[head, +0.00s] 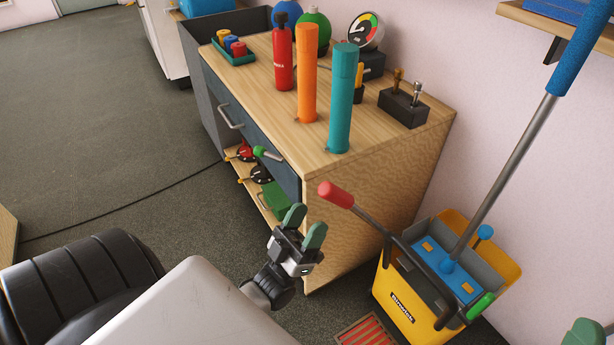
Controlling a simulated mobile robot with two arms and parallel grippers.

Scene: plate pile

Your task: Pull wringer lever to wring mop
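A yellow mop bucket (405,309) stands on the floor at the lower right, beside the wooden cabinet. Its grey wringer holds a blue piece (458,284) where the mop's metal pole (507,165) goes in. The pole leans up to the right and has a blue grip (580,45). The wringer lever has a red handle (336,194) that sticks out up and to the left. My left gripper (304,225) is open and empty, left of and a little below the red handle, apart from it. Only a green tip of my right gripper (583,332) shows at the bottom right edge.
The wooden cabinet (350,225) stands behind my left gripper. On its top are orange and teal cylinders (342,100), a red bottle (283,58) and a dark block (403,106). A red grate (366,333) lies by the bucket. Floor at the left is open, crossed by a cable.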

